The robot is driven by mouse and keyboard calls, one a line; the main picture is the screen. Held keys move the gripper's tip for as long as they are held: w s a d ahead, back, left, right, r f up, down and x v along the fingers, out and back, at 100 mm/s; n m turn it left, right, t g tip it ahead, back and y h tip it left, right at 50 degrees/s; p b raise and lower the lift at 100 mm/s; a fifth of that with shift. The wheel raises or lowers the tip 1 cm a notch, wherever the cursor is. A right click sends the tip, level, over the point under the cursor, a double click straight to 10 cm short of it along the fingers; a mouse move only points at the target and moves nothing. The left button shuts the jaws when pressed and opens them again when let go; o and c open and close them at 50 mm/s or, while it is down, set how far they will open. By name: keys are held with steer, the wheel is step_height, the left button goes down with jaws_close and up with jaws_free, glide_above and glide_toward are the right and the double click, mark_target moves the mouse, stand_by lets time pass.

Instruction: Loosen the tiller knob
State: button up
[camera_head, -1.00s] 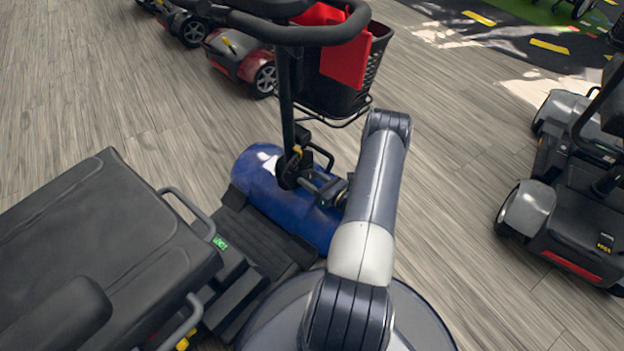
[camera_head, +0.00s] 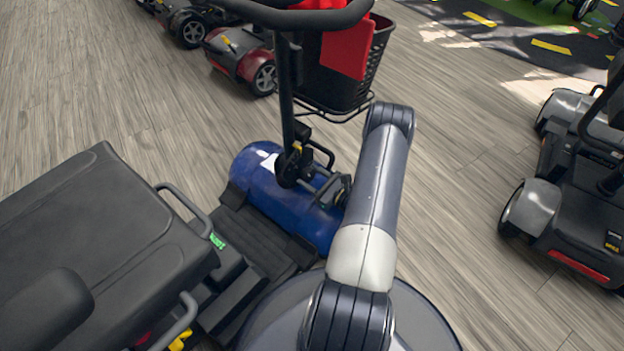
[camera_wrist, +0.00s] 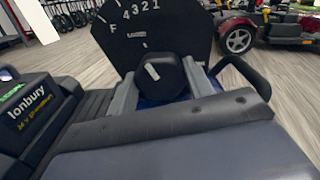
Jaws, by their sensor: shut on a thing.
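The tiller knob (camera_wrist: 170,75) is black with a white pointer mark, in the middle of the wrist view. My gripper (camera_wrist: 161,84) is shut on it, one grey finger on each side. A black dial plate (camera_wrist: 145,40) marked F, 4, 3, 2, 1 stands behind the knob; the white mark slants up and left. In the head view the gripper (camera_head: 330,190) is low beside the black tiller (camera_head: 286,90), over the blue front body (camera_head: 268,198) of the scooter. The knob itself cannot be made out there, and my arm covers part of the body.
The scooter's dark seat (camera_head: 90,225) is at left. Its handlebar (camera_head: 300,18) and black basket (camera_head: 352,80) with a red item hang above. Another scooter (camera_head: 575,200) stands at right and a red one (camera_head: 240,62) at the back. Wooden floor (camera_head: 465,130) between is free.

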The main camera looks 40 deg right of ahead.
steer(key=shift+n, duration=0.3)
steer(key=o, duration=1)
steer(key=p+v, duration=0.3)
steer(key=v, duration=0.8)
steer(key=shift+a, duration=0.1)
steer(key=shift+w, duration=0.1)
steer(key=b+x, duration=0.3)
steer(key=x, duration=0.7)
steer(key=shift+w+f, duration=0.1)
steer(key=shift+w, duration=0.3)
